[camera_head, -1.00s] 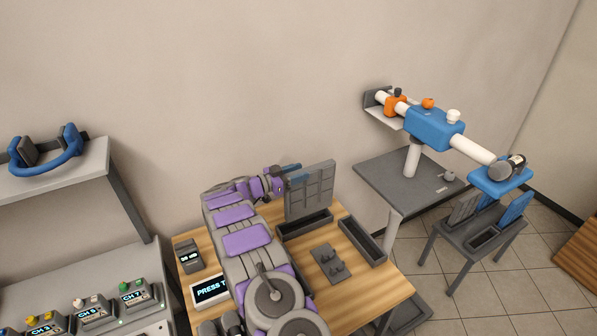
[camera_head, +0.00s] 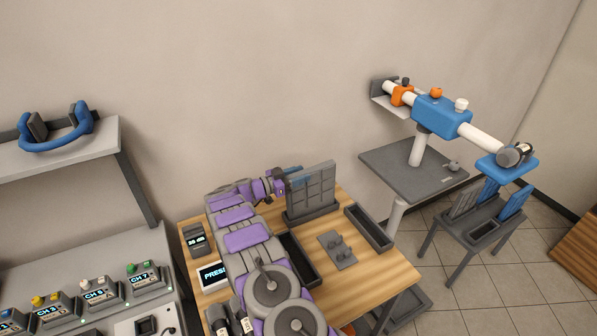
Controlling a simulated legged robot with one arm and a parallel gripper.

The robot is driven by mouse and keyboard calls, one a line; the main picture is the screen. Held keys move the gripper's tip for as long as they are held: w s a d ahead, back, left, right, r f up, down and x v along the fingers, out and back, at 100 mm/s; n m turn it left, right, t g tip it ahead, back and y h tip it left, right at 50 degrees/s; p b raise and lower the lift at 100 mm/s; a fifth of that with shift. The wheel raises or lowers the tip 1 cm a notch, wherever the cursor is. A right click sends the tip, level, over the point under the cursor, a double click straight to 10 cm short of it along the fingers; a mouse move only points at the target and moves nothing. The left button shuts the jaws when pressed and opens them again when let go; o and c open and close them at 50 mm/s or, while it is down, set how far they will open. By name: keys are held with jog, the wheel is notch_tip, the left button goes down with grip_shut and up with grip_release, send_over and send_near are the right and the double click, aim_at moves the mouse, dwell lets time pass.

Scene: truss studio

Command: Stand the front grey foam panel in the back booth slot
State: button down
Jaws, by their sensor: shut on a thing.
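The grey foam panel (camera_head: 316,187), with a grid of raised blocks, stands upright at the back of the wooden table. Its lower edge is at the dark back booth slot (camera_head: 328,211) and appears to be inside it; I cannot see the bottom edge. Another dark slot (camera_head: 303,262) lies nearer and is partly hidden by my arm. A third dark slot (camera_head: 368,229) lies to the right.
A grey plate with knobs (camera_head: 337,249) lies between the slots on the wooden table (camera_head: 370,278). A small display box (camera_head: 197,240) and a lit screen (camera_head: 213,275) stand at left. A grey table with a blue and white device (camera_head: 441,116) stands at right.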

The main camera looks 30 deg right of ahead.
jog(key=shift+r, duration=0.2)
jog(key=shift+s+d, duration=0.1)
jog(key=shift+d, duration=0.65)
jog(key=shift+a+r, duration=0.1)
jog(key=shift+a, duration=0.7)
jog(key=shift+w, duration=0.2)
jog(key=shift+d, duration=0.25)
jog(key=shift+f, duration=0.8)
jog(key=c, duration=0.8)
grip_release()
